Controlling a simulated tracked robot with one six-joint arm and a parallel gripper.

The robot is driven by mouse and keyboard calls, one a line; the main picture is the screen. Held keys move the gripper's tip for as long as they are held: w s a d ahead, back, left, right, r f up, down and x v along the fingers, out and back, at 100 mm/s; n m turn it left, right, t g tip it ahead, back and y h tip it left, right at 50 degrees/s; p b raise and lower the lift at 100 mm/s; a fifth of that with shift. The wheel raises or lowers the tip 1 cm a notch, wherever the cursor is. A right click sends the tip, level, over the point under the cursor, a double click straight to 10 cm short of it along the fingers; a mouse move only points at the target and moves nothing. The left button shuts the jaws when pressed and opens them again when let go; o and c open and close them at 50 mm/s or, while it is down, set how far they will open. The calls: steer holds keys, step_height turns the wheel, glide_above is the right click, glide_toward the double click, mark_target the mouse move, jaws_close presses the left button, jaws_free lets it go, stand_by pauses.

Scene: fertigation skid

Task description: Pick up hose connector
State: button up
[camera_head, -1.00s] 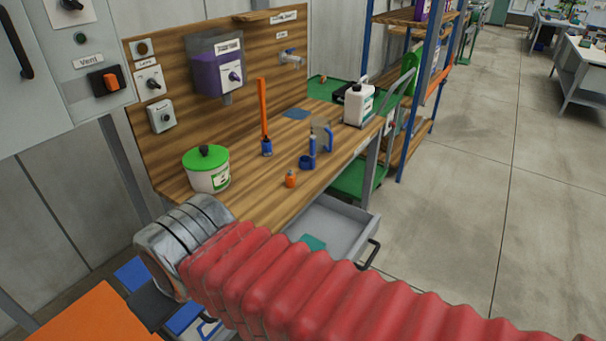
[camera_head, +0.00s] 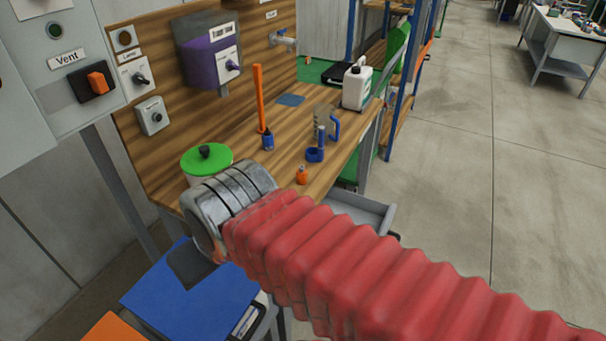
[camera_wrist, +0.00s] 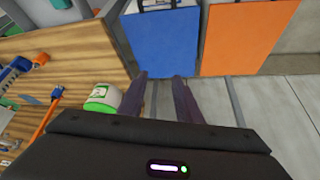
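A small orange piece (camera_head: 302,176), which looks like the hose connector, stands near the front edge of the wooden bench (camera_head: 318,187). An orange piece (camera_wrist: 40,59) also shows at the left of the wrist view; I cannot tell for sure that it is the same one. My gripper (camera_wrist: 160,78) is open and empty in the wrist view, its two dark fingers apart, pointing toward a blue panel beyond the bench. The orange piece lies well to the left of the fingers there. In the head view the gripper itself is hidden behind my red-sleeved arm.
Near the orange piece stand a blue holder (camera_head: 315,154), a clear jug (camera_head: 324,117) and an upright orange-handled tool (camera_head: 259,98). A green-lidded tub (camera_head: 206,158) is partly behind my arm. An open drawer (camera_head: 362,212) juts out below. Blue (camera_head: 185,300) and orange (camera_head: 105,328) panels lie at lower left.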

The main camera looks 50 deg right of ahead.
steer(key=shift+o, duration=0.5)
steer(key=w+d+f+m+y, duration=0.4)
steer(key=w+f+m, duration=0.15)
steer(key=m, duration=0.55)
steer(key=m+t+h, duration=0.6)
steer(key=m+t, duration=0.2)
steer(key=m, duration=1.8)
glide_toward(302, 174)
step_height(302, 174, up, 3)
steer(key=s+d, duration=0.1)
steer(key=s, duration=0.2)
steer(key=shift+w+d+f, duration=0.2)
steer(key=shift+a+x, duration=0.2)
steer(key=shift+x, duration=4.15)
